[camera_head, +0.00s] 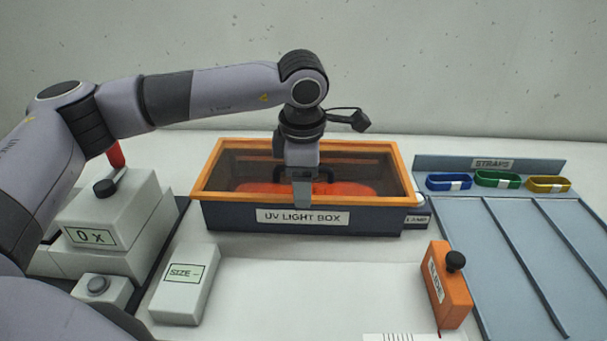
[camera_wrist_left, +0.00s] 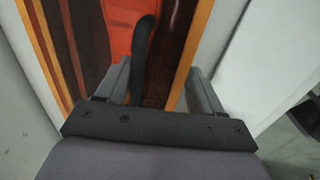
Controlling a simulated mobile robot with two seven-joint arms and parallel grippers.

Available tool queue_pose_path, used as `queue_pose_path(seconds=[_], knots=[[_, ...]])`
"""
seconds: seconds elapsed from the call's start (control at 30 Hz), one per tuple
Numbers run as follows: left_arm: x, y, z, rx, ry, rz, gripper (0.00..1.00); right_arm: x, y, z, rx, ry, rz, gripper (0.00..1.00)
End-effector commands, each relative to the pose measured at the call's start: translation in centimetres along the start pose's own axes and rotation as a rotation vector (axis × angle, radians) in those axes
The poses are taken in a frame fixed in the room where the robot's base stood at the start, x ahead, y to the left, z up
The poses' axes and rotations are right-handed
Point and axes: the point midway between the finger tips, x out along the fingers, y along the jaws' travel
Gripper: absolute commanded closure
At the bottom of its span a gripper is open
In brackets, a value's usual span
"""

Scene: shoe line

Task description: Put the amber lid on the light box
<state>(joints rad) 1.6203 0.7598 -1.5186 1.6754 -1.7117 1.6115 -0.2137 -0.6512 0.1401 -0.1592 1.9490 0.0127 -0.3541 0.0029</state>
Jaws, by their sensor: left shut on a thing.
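The amber lid (camera_head: 223,172) has an orange frame, a dark see-through panel and a black handle (camera_wrist_left: 143,50). It lies level over the light box (camera_head: 230,217), a dark box labelled UV LIGHT BOX, with its frame lined up with the box rim. I cannot tell whether it rests on the rim or hangs just above. My left gripper (camera_head: 302,190) points down at the lid's middle, shut on the handle. It also shows in the left wrist view (camera_wrist_left: 160,88). A red-orange thing (camera_head: 350,188) shows through the panel. My right gripper is not in view.
A grey 0 X device (camera_head: 130,225) with a red lever stands left. A SIZE block (camera_head: 185,290) and an orange labelled block (camera_head: 446,295) with a black knob stand in front. Blue, green and yellow straps lie by the slotted tray (camera_head: 470,225) at right. A white surface lies between.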

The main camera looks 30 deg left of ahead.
Motion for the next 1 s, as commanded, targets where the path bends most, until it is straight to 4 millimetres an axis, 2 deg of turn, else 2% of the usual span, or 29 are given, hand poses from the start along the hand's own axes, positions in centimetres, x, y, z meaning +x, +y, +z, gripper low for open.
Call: queue_pose_path(seconds=[0.33,0.37,0.43,0.77,0.87,1.0], knots=[[0.2,0.0,0.0,0.000,-0.002,0.004,1.00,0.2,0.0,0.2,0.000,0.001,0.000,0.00],[0.2,0.0,0.0,0.000,-0.002,0.003,0.27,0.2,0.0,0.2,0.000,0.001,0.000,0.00],[0.2,0.0,0.0,0.000,-0.002,0.003,0.04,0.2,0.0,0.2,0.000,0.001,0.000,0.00],[0.1,-0.1,0.0,0.000,0.000,0.000,0.03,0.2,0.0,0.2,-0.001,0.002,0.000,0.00],[-0.8,0.0,0.1,0.000,-0.003,0.002,0.03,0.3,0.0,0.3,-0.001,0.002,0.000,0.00],[-3.2,0.0,0.1,0.001,-0.003,0.004,0.03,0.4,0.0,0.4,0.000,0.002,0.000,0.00]])
